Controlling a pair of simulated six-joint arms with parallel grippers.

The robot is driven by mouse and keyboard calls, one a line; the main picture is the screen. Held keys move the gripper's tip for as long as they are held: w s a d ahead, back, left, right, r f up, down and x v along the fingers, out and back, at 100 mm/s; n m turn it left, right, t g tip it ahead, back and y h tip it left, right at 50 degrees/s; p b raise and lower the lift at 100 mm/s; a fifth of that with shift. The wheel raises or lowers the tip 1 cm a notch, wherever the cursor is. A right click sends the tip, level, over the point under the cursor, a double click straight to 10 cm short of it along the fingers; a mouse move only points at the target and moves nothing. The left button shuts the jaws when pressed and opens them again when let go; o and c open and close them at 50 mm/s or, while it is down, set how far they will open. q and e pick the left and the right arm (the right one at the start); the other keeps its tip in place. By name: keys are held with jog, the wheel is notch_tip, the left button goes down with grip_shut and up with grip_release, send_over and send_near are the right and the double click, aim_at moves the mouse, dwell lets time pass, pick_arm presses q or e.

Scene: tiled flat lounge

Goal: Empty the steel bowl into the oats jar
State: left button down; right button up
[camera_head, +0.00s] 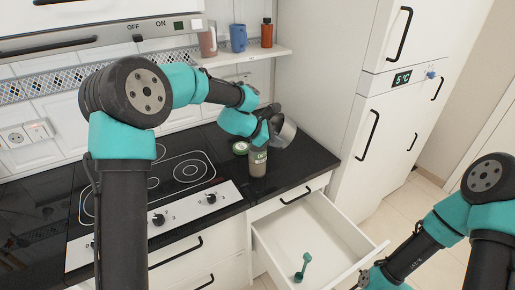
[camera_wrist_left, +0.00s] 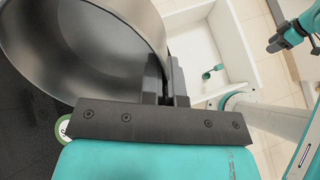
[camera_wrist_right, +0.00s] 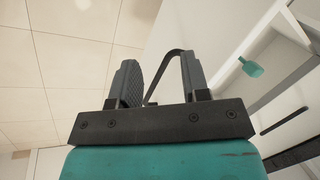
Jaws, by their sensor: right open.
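The steel bowl (camera_head: 287,133) is tilted above the counter, just behind and right of the oats jar (camera_head: 258,163). My left gripper (camera_head: 272,114) is shut on its rim. The left wrist view shows the bowl (camera_wrist_left: 85,45) large, its visible inside smooth grey with no contents that I can make out. The jar stands upright on the counter with a green and white label; its mouth is partly hidden by my left gripper. A green round lid (camera_head: 240,147) lies beside it.
An open white drawer (camera_head: 325,235) juts out below the counter, holding a teal scoop (camera_head: 303,266). A black hob (camera_head: 170,175) lies left of the jar. A shelf (camera_head: 240,55) holds mugs and a bottle. A tall white fridge (camera_head: 375,130) stands right.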

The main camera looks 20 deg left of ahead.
pick_arm(q)
jog(key=shift+w+d+f+g+y, duration=0.15)
jog(key=shift+d+f+g+y, duration=0.2)
jog(key=shift+y, duration=0.4)
jog(key=shift+w+d+f+g+y, duration=0.1)
jog(key=shift+d+f+g+y, duration=0.25)
jog(key=shift+y, duration=0.4)
jog(key=w+d+f+g+y, duration=0.2)
jog(key=d+f+y, duration=0.1)
jog(key=d+y, duration=0.3)
jog(key=shift+f+m+y, duration=0.3)
jog(key=shift+y, duration=0.2)
jog(key=shift+w+d, duration=0.1)
notch_tip(320, 180, up, 6)
dwell(0.5)
